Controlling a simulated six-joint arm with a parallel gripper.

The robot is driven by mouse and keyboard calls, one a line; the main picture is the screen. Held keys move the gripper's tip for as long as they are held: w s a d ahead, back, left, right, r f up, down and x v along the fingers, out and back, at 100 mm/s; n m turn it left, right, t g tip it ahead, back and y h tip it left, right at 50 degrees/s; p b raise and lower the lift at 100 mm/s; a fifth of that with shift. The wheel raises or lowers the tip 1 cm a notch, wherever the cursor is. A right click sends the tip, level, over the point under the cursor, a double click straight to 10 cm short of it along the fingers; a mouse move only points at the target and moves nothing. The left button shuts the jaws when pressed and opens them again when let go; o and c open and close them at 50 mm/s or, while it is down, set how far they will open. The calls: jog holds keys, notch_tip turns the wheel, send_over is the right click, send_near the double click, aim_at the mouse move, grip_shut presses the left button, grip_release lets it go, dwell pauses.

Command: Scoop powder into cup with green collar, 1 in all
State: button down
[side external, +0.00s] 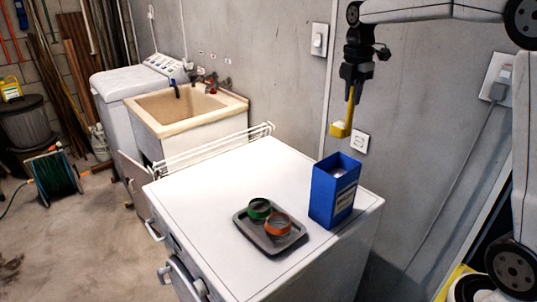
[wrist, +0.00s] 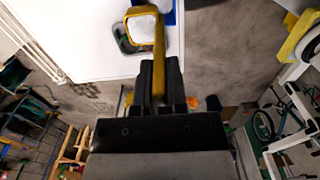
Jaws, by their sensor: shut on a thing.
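My gripper (side external: 352,84) is shut on the handle of a yellow scoop (side external: 341,130), held high above and behind the blue powder box (side external: 334,192). In the wrist view the scoop (wrist: 160,50) hangs from my gripper (wrist: 158,78), and white powder (wrist: 143,24) shows in its bowl. The blue box stands upright, open at the top, with pale powder inside. The cup with the green collar (side external: 259,208) sits on a grey tray (side external: 259,238), left of the box. The cup with the orange collar (side external: 278,225) is beside it on the tray.
The tray and box stand on a white machine top (side external: 215,190), otherwise clear. The wall (side external: 270,60) with a socket (side external: 360,142) is behind the scoop. A white wire rack (side external: 220,148) lines the left rear edge. A sink (side external: 185,108) stands beyond.

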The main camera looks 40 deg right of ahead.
jog(key=shift+r, duration=0.95)
jog(key=w+a+n, duration=0.7)
jog(key=w+a, duration=0.5)
jog(key=a, duration=0.3)
notch_tip(320, 180, down, 16)
jog(key=shift+d, duration=0.15)
jog(key=shift+s+a+f, duration=0.1)
jog(key=shift+a, duration=0.1)
jog(key=a+f+h, duration=0.9)
jog(key=a+h, duration=0.2)
jog(key=h, duration=0.5)
jog(key=shift+s+f+t+h, duration=0.25)
jog(key=shift+s+t+h, duration=0.05)
jog(key=shift+t, duration=0.1)
